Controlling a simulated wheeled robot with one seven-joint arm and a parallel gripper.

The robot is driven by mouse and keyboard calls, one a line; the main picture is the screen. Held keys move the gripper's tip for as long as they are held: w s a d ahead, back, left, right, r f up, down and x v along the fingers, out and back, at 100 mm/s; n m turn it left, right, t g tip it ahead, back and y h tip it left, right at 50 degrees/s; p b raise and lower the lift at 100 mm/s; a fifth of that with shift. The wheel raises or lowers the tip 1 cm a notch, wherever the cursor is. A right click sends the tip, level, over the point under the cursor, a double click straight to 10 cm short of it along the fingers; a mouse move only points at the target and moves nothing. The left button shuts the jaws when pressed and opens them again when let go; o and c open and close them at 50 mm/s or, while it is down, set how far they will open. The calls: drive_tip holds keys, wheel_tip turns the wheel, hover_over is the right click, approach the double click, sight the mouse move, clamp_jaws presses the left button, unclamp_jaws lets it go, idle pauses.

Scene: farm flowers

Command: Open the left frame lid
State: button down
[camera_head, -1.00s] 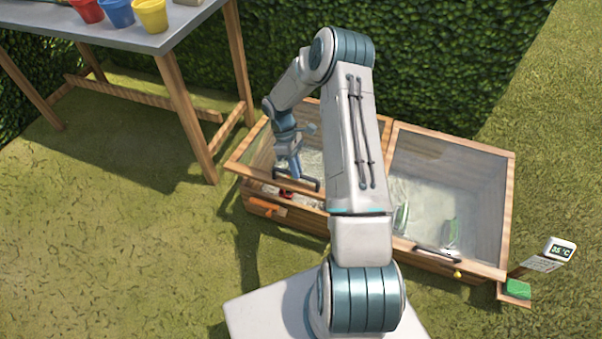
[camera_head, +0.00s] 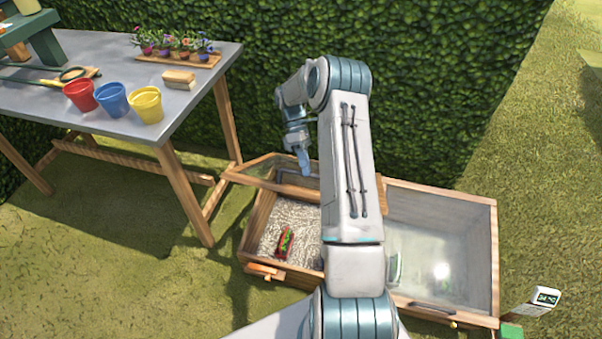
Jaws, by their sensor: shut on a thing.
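The wooden cold frame (camera_head: 268,278) stands on the grass with two compartments. Its left lid (camera_head: 262,171), glazed with a wooden rim, is tilted up, with its front edge well above the box. My gripper (camera_head: 305,172) is shut on the dark handle (camera_head: 287,181) of this lid. Below the lid, the left compartment is open to view, with pale gravel and a small red and green item (camera_head: 285,241) inside. The right lid (camera_head: 441,245) lies closed. My arm hides the middle of the frame and part of the left lid.
A grey-topped table (camera_head: 185,95) with red, blue and yellow pots and potted flowers stands at the left, close to the frame. A hedge (camera_head: 430,95) runs behind. A small display (camera_head: 545,299) stands at the front right. Grass at the front left is clear.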

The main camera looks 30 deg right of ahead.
drive_tip(key=shift+w+d+r, duration=0.35)
drive_tip(key=shift+w, duration=0.3)
drive_tip(key=c, duration=1.8)
unclamp_jaws()
drive_tip(key=o, duration=0.4)
drive_tip(key=shift+w+d+f, duration=0.1)
drive_tip(key=shift+d+f, duration=0.05)
drive_tip(key=shift+f, duration=0.05)
drive_tip(key=shift+r, duration=0.1)
drive_tip(key=a+p+v, duration=0.1)
drive_tip(key=p+v, duration=0.1)
drive_tip(key=v, duration=1.1)
drive_tip(key=shift+d+r, duration=0.35)
drive_tip(key=shift+d, duration=0.2)
drive_tip(key=shift+w, duration=0.15)
